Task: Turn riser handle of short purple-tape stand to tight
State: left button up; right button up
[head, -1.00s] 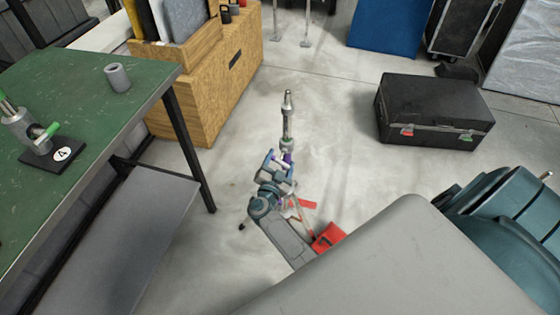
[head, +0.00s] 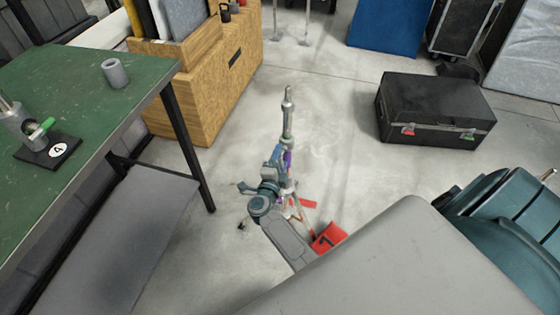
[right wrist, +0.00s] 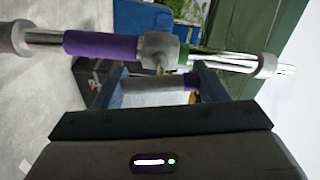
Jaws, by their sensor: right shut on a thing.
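The short stand (head: 287,125) rises from the floor in the middle of the head view, with a chrome tube and a grey tip. Its purple tape (right wrist: 100,46) shows clearly in the right wrist view, beside a grey collar (right wrist: 159,52) with a green band next to it. The riser handle (right wrist: 150,87), grey with a purple end, sticks out from the collar towards my palm. My right gripper (right wrist: 157,88) has its fingers on both sides of the handle and is shut on it. In the head view my right gripper (head: 278,162) partly hides the stand's lower part. My left gripper is not in view.
A green-topped table (head: 85,90) stands at left with a grey tube (head: 115,73) and a clamp on a plate marked 4 (head: 55,152). A red tag marked 7 (head: 325,239) lies by the stand. A black case (head: 435,108) sits at right. Floor around the stand is mostly clear.

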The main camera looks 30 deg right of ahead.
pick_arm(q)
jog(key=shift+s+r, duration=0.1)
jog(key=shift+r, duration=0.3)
pick_arm(e)
jog(key=shift+m, duration=0.4)
jog(key=o, duration=1)
jog(key=shift+s+a, duration=0.15)
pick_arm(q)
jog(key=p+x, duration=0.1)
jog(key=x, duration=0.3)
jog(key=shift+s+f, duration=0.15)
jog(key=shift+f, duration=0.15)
pick_arm(e)
jog(key=v, duration=1)
jog(key=shift+s+a, duration=0.1)
jog(key=shift+s, duration=0.1)
